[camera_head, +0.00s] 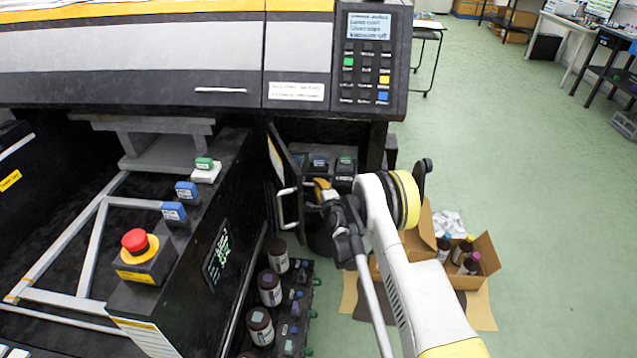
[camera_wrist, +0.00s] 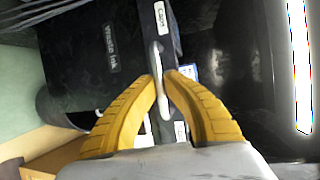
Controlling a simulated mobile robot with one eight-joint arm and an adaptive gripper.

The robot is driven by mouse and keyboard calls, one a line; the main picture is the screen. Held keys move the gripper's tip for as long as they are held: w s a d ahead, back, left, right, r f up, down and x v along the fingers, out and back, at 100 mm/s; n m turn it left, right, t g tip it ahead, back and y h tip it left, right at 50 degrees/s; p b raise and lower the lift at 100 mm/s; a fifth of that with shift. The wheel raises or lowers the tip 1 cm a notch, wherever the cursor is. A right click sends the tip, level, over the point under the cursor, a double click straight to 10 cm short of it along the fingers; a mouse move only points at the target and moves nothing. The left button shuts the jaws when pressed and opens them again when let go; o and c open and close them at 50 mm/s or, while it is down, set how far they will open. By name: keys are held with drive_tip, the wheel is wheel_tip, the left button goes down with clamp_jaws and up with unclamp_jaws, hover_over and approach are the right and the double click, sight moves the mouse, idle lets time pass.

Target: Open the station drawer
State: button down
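In the wrist view, a slim white handle (camera_wrist: 157,62) stands on a narrow dark front with a "Caps" label (camera_wrist: 161,16). My gripper (camera_wrist: 161,80) has its two yellow fingers on either side of this handle, tips close together and seemingly closed on it. In the head view, my gripper (camera_head: 322,187) reaches to the opening at the station's (camera_head: 190,60) right end, beside a dark panel (camera_head: 285,165) with a white handle (camera_head: 288,207). My wrist hides much of the gripped handle there.
A low rack (camera_head: 300,320) with brown bottles (camera_head: 270,287) stands below the opening. A cardboard box (camera_head: 486,256) with bottles sits on the floor to the right. A panel marked "Waste Ink" (camera_wrist: 90,65) is beside the handle. Green floor (camera_head: 520,150) is clear farther right.

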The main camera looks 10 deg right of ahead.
drive_tip(key=shift+w, duration=0.1)
drive_tip(key=c, duration=1.8)
unclamp_jaws()
drive_tip(key=shift+w+r, duration=0.1)
drive_tip(key=shift+r, duration=0.15)
drive_tip(key=o, duration=1.3)
wheel_tip(320, 180, up, 6)
drive_tip(key=shift+w+r, duration=0.15)
drive_tip(key=shift+r, duration=0.05)
drive_tip(key=shift+c, duration=0.2)
drive_tip(key=r, duration=0.2)
drive_tip(key=shift+s+r, duration=0.25)
drive_tip(key=shift+r, duration=0.1)
drive_tip(key=c, duration=1.2)
drive_tip(key=shift+r, duration=0.25)
drive_tip(key=shift+c, duration=0.2)
